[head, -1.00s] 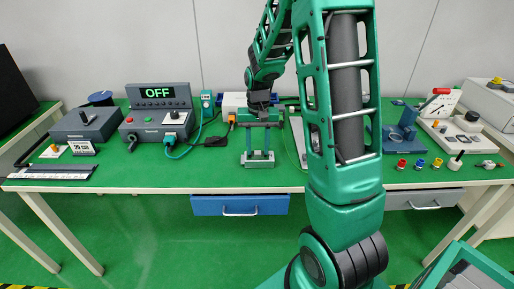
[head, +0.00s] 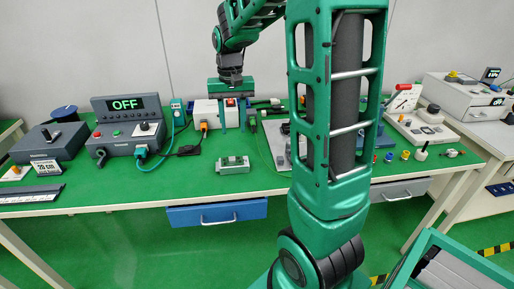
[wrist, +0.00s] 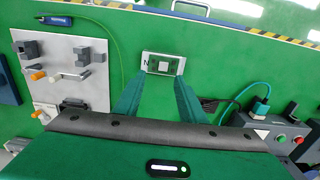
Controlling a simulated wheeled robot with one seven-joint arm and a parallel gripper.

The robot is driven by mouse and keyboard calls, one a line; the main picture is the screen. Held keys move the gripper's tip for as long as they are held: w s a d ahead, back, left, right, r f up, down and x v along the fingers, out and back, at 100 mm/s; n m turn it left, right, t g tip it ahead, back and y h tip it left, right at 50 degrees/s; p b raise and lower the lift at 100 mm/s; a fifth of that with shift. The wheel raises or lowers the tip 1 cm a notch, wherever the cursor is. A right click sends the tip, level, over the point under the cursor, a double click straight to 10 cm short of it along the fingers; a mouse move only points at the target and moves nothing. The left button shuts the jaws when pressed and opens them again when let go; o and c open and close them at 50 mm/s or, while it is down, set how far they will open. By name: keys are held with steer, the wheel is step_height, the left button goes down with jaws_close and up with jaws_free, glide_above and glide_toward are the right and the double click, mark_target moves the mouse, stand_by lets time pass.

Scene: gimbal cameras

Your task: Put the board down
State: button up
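The board (head: 233,165) is a small grey-green piece with a raised block on it, lying on the green bench top near its front edge.
A control box with an OFF display (head: 128,104) stands to the left, with a teal cable. A white box (head: 207,112) is behind my gripper. A metal plate with fixtures (wrist: 65,70) lies beside the board. A blue drawer (head: 217,214) is under the bench.

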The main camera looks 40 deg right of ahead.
steer(key=s+a, duration=0.2)
steer(key=s, duration=2.4)
steer(key=shift+s+a+f, duration=0.25)
steer(key=shift+s+f, duration=0.1)
steer(key=shift+f, duration=0.05)
steer(key=shift+w+f, duration=0.25)
steer(key=shift+w, duration=0.45)
